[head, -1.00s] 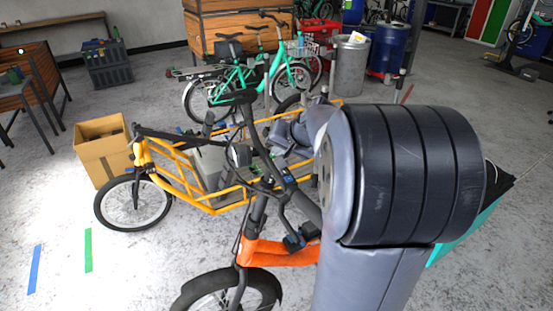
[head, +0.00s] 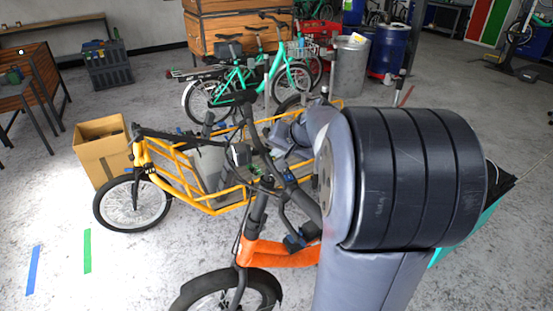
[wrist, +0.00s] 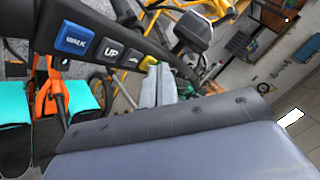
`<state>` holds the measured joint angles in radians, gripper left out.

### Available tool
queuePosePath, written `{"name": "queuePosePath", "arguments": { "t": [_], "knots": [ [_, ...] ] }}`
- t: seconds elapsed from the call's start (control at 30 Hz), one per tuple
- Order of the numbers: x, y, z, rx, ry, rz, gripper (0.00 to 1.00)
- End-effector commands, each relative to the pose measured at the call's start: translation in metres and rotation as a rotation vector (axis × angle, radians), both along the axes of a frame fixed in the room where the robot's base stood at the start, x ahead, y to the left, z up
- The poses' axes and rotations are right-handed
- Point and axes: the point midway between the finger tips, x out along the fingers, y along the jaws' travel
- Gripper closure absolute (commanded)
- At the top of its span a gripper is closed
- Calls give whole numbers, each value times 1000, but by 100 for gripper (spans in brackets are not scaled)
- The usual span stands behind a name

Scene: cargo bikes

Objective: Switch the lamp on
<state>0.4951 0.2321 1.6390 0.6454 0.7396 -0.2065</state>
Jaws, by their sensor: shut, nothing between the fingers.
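The wrist view shows a black handlebar control with a blue WALK button (wrist: 75,40), a dark UP button (wrist: 111,52) and a third dark button (wrist: 134,59), whose mark is too small to read. A dark box-shaped unit (wrist: 193,29) sits beyond it; I cannot tell whether this is the lamp. In the head view a similar unit (head: 240,155) sits by the handlebar of the orange bike (head: 275,253). My gripper (wrist: 165,122) is shut and empty, close below the control in the wrist view. The head view does not show its tips clearly, and contact cannot be told.
A yellow cargo bike (head: 205,197) stands just behind the orange one. A cardboard box (head: 104,153) lies left of it. Green bikes (head: 245,82) and a grey bin (head: 349,68) stand farther back. The floor (head: 60,220) at left is mostly clear.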

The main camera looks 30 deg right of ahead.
Motion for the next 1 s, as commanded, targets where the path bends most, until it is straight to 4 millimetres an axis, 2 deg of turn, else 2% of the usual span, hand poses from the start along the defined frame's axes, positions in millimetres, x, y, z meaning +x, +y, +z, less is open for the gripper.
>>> {"name": "queuePosePath", "arguments": {
  "t": [0.67,1.0],
  "knots": [
    [0,0,-3,0,1,0,100],
    [0,0,9,0,1,0,100]
  ]
}}
